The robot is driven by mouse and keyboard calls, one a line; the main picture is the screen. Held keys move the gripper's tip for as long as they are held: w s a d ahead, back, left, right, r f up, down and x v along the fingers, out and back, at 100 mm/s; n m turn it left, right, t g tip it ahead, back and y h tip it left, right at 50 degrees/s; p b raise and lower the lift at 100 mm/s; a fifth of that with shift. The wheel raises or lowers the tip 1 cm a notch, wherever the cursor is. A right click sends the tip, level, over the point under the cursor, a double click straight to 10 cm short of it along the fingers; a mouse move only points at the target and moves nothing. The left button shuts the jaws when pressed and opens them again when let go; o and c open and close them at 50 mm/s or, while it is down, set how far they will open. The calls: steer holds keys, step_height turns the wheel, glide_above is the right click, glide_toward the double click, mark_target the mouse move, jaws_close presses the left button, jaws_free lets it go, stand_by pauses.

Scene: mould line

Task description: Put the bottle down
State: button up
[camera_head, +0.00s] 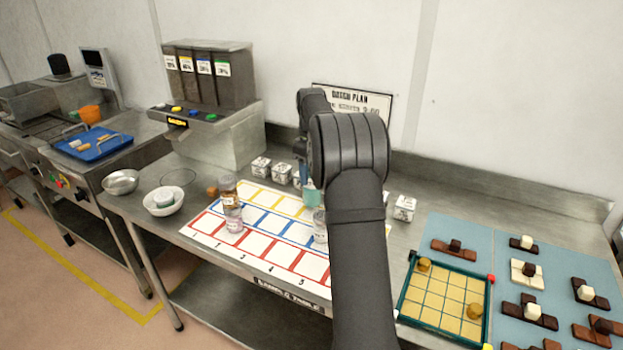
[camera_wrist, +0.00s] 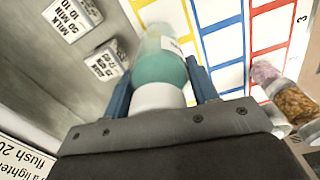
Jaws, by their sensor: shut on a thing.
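The bottle (camera_wrist: 160,65) holds teal liquid and has a white cap and a white label. My gripper (camera_wrist: 160,88) is shut on it near the cap, with one blue finger on each side. In the head view the teal bottle (camera_head: 313,196) shows just left of my arm, over the far part of the grid sheet (camera_head: 262,264). The sheet is white with yellow, blue and red cells. My arm hides most of my gripper there. I cannot tell whether the bottle's base touches the sheet.
An amber jar (camera_head: 228,187) and a pinkish jar (camera_head: 234,221) stand at the sheet's left. Another clear jar (camera_head: 320,226) is partly behind my arm. Several labelled white cubes (camera_head: 261,167) line the back. A dispenser (camera_head: 208,90) stands behind left; a green-framed board (camera_head: 446,298) lies right.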

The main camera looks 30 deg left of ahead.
steer(key=shift+f, duration=1.25)
steer(key=shift+f, duration=0.1)
steer(key=o, duration=1.2)
step_height(320, 180, up, 12)
steer(key=shift+r, duration=0.15)
step_height(320, 180, down, 12)
steer(key=shift+r, duration=1.8)
